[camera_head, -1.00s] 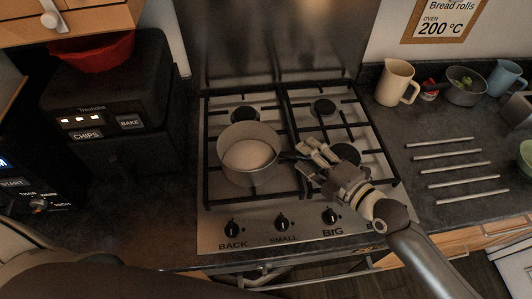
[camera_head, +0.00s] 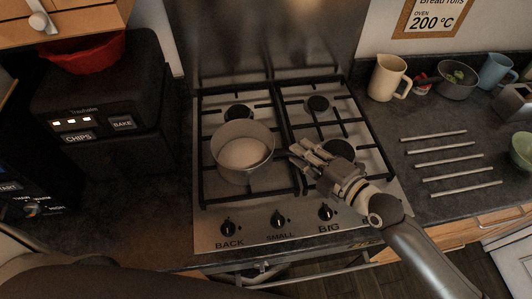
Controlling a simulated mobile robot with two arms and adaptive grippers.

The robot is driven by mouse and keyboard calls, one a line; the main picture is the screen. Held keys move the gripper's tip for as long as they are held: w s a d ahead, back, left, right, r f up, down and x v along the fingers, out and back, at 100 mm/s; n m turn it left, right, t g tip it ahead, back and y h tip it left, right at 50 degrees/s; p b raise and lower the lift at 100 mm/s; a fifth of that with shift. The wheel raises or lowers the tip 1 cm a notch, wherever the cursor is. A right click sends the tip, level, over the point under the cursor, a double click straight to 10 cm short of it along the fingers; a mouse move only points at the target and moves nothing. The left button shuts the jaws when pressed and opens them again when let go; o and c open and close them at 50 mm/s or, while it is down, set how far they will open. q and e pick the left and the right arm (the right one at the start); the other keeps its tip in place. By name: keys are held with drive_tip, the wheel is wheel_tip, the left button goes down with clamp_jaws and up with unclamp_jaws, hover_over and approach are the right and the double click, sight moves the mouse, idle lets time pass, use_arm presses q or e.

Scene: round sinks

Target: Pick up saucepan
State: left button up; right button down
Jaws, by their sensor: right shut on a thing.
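The grey saucepan (camera_head: 243,150) is over the left front part of the gas hob, upright, with its handle pointing right. I cannot tell whether its base touches the grate. Its inside looks pale and empty. My right gripper (camera_head: 301,155) comes in from the lower right and is shut on the saucepan's handle, which the fingers mostly hide. My left gripper does not show; a dark, blurred part of my own body fills the lower left.
The hob (camera_head: 222,220) has black grates and front knobs. A black fryer (camera_head: 95,110) with a red bowl (camera_head: 85,54) on it stands left. At right are a cream jug (camera_head: 387,78), a second pan (camera_head: 456,82), a blue mug (camera_head: 495,70) and metal rods (camera_head: 447,160).

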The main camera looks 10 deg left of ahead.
drive_tip(key=shift+r, duration=0.3)
drive_tip(key=shift+r+b, duration=0.6)
drive_tip(key=shift+r, duration=0.45)
drive_tip(key=s+d+r, duration=0.9)
drive_tip(key=d+r, duration=0.1)
drive_tip(key=shift+s+r+p, duration=0.2)
drive_tip(key=shift+r+p, duration=0.05)
drive_tip(key=shift+p, duration=0.05)
drive_tip(key=shift+d, duration=0.1)
idle(0.8)
